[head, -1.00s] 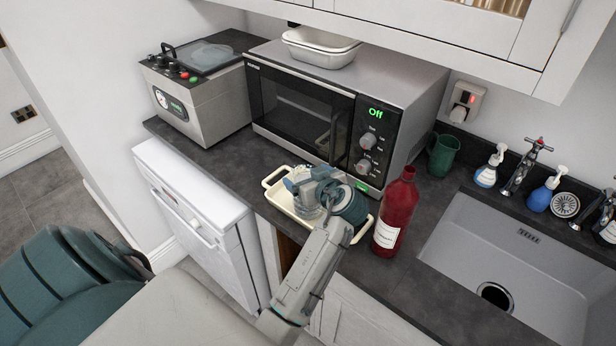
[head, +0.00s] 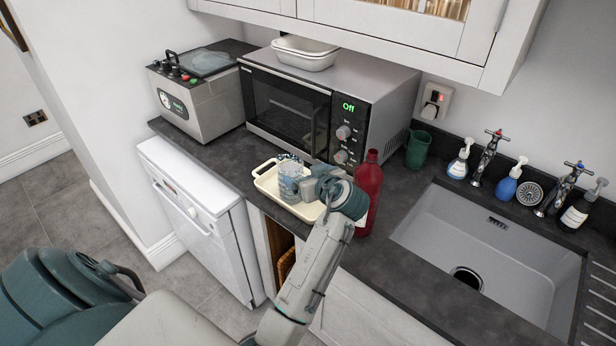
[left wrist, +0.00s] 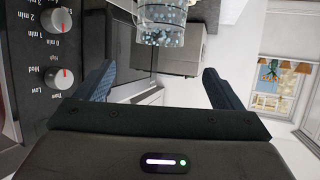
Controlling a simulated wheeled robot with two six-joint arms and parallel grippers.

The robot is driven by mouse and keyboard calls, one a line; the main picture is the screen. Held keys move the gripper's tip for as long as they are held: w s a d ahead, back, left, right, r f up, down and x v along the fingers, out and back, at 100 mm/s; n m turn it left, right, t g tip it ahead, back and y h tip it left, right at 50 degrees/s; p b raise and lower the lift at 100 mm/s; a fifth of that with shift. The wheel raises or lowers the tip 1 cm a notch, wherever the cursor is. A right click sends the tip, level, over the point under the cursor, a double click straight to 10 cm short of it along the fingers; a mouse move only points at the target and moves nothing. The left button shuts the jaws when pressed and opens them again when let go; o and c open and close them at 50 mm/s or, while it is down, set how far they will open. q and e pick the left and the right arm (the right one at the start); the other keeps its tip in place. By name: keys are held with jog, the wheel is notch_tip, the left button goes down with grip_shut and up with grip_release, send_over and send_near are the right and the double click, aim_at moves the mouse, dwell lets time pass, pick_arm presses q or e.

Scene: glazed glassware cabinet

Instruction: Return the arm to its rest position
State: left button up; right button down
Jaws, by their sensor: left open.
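My left gripper (head: 312,187) is just right of a patterned clear glass (head: 289,178), which appears to stand upright on a cream tray (head: 262,186) on the counter. In the left wrist view my gripper (left wrist: 158,84) is open, with two dark blue fingers spread and nothing between them. The speckled glass (left wrist: 163,22) shows beyond the fingertips, apart from them. My right gripper is in neither view.
A red bottle (head: 368,185) stands close behind my left wrist. The microwave (head: 288,108) is behind the tray, with a green mug (head: 418,150) to its right. The sink (head: 500,255) lies at right, and wall cabinets (head: 400,28) hang above.

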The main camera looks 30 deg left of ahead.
pick_arm(q)
jog(key=s+d+f+m+g+h, duration=0.15)
jog(key=s+f+m+h, duration=0.4)
jog(key=s+f, duration=0.85)
jog(key=s+d+m+g+h, duration=0.1)
jog(key=s+d+m+h, duration=0.25)
jog(key=s, duration=0.55)
jog(key=s+d+m+g+h, duration=0.15)
jog(key=s+d+m, duration=0.25)
jog(key=s, duration=0.5)
notch_tip(320, 180, down, 36)
jog(key=s+a+b, duration=0.1)
jog(key=a+b, duration=0.2)
jog(key=b, duration=0.3)
jog(key=s+f+b, duration=0.2)
jog(key=s+f, duration=0.7)
jog(key=f, duration=0.2)
jog(key=s+a+f+g+b, duration=0.1)
jog(key=s+f+b, duration=0.1)
jog(key=s+f, duration=0.6)
notch_tip(320, 180, down, 4)
jog(key=shift+s+f+n+g, duration=0.1)
jog(key=shift+s+n+g, duration=0.2)
jog(key=shift+s, duration=0.1)
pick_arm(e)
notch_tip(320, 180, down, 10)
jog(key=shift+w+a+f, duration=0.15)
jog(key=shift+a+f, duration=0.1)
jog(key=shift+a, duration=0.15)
